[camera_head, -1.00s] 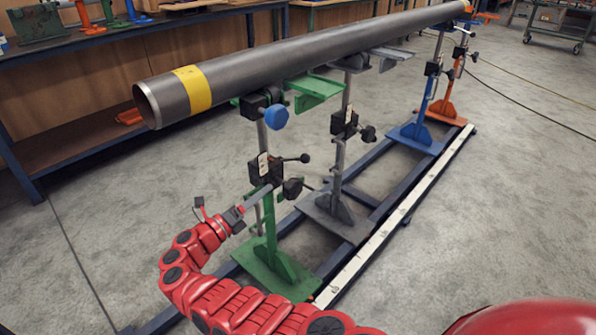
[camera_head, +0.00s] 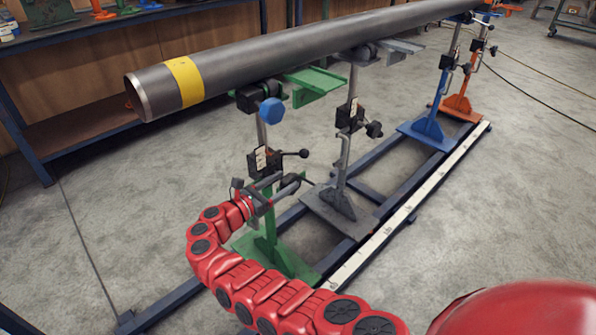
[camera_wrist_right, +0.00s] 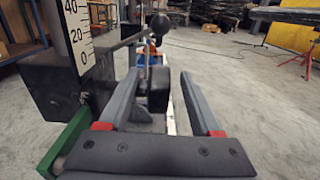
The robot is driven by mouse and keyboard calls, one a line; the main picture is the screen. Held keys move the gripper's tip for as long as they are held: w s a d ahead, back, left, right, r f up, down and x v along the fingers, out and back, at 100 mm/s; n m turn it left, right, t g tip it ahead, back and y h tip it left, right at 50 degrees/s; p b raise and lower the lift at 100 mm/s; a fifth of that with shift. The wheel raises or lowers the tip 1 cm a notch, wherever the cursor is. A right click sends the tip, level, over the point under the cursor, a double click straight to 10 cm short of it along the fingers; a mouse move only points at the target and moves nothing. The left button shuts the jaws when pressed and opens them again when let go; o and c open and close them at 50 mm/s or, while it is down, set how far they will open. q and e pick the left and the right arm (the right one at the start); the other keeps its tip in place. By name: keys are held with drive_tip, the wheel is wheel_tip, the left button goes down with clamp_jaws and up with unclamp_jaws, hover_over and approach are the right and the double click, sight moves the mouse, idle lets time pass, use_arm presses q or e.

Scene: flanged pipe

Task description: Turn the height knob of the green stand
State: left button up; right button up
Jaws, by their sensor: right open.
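The green stand (camera_head: 268,250) stands under the near end of the pipe, its upright bearing a black clamp block (camera_head: 264,161) with a white scale. The scale (camera_wrist_right: 78,30) reads 0, 20, 40 in the wrist view. A black knob (camera_wrist_right: 158,92) sticks out from the block, below a ball-ended lever (camera_wrist_right: 160,25). My right gripper (camera_head: 288,182) is open at this knob, with one finger on each side of it in the wrist view. A gap shows on the right finger's side; contact on the left side cannot be told. My left gripper is not in view.
The grey pipe (camera_head: 300,50) with a yellow band lies across the stands above my gripper. A blue knob (camera_head: 271,110) sits high on the green stand. A grey stand (camera_head: 340,208) is close behind. Blue (camera_head: 425,130) and orange stands are farther off. Floor at left is clear.

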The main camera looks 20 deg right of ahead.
drive_tip(key=x, duration=0.6)
drive_tip(key=shift+d, duration=0.15)
drive_tip(key=shift+f, duration=0.1)
clamp_jaws()
